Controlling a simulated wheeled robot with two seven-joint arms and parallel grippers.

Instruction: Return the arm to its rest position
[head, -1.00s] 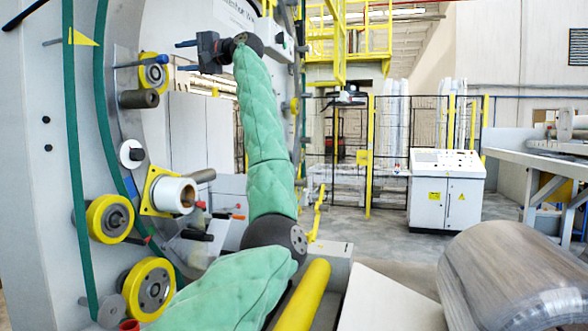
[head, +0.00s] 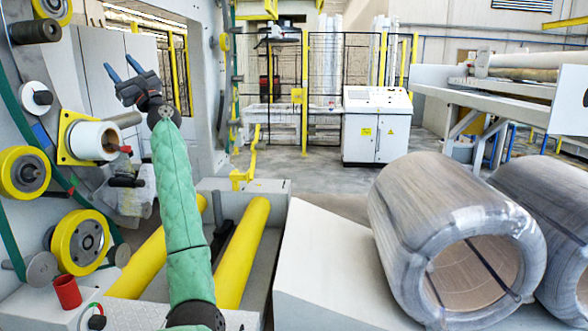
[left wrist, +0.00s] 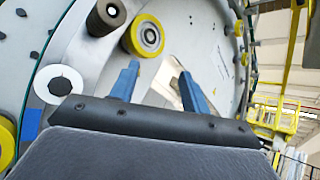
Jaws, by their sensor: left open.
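My left arm, in a green quilted sleeve, rises from the bottom of the head view. Its gripper (head: 122,71) is raised near the wrapping machine's ring, with its two blue fingers apart and nothing between them. In the left wrist view the blue fingers (left wrist: 158,84) are also spread and empty, with the machine's ring and a yellow roller (left wrist: 145,35) behind them. My right gripper is in neither view.
The machine's grey panel carries a white film roll (head: 93,141) and yellow wheels (head: 80,241) at left. Yellow rollers (head: 243,252) lie beside my arm. Wrapped coils (head: 455,240) stand at right. A white control cabinet (head: 376,127) and fence are behind.

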